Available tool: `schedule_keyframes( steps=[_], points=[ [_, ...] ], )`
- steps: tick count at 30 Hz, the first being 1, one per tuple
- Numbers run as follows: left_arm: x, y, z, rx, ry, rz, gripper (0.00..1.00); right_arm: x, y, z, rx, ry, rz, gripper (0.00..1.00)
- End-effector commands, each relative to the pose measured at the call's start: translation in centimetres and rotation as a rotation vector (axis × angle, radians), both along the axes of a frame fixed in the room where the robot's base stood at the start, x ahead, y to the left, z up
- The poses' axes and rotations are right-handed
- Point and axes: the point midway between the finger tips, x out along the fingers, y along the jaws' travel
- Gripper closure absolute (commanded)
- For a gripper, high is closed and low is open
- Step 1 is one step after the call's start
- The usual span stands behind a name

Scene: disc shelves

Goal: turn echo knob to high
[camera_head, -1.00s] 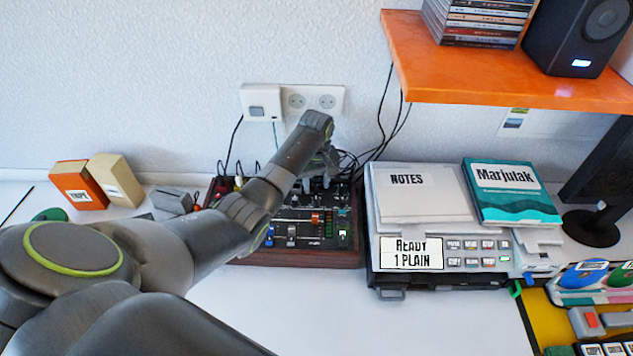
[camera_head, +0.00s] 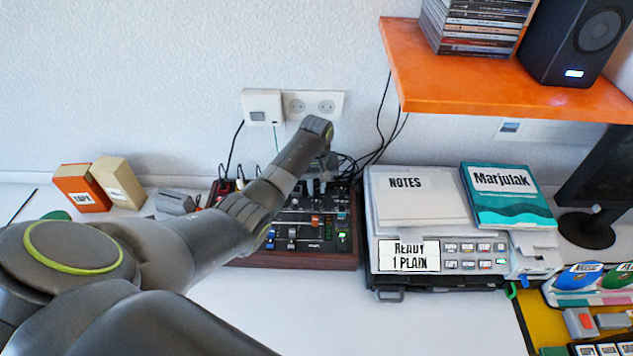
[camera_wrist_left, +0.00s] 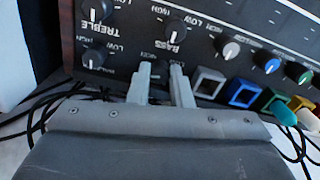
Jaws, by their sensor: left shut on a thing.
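The mixer (camera_head: 300,258), a dark panel with a wooden edge, knobs and sliders, stands on the desk behind my left arm. My left gripper (camera_head: 324,178) points down at its rear part. In the left wrist view the gripper (camera_wrist_left: 160,78) is shut on a small black knob at the panel's edge. The fingers hide most of this knob and I cannot read its name. Beside it are a black knob with a white pointer (camera_wrist_left: 93,58), a treble knob (camera_wrist_left: 95,11) and a bass knob (camera_wrist_left: 178,30). My right gripper is not in view.
Cables and coloured plugs (camera_wrist_left: 284,114) crowd the mixer's rear edge. A grey printer (camera_head: 470,245) stands close on the right with notes and a book on top. An orange shelf (camera_head: 500,85) hangs above right. The desk front is clear.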

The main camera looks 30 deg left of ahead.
Motion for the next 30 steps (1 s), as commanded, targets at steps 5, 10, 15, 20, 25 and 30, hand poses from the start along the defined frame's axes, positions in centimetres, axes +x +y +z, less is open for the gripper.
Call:
schedule_keyframes(
  steps=[5,10,15,20,25,30],
  points=[
    [0.0,0.0,0.4,-0.001,0.001,-0.127,1.00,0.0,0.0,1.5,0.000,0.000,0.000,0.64],
    [0.1,0.0,0.3,-0.001,-0.001,-0.236,1.00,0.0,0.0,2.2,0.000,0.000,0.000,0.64],
    [0.1,0.0,0.2,-0.001,0.000,-0.314,1.00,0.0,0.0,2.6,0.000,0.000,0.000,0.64],
    [0.1,0.0,0.2,0.000,-0.002,-0.355,1.00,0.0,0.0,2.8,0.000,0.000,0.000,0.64],
    [0.1,0.0,0.2,0.000,-0.003,-0.372,1.00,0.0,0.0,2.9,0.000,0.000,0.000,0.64],
    [0.1,0.0,0.2,0.001,-0.004,-0.372,1.00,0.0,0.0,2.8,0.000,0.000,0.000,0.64]
  ],
)
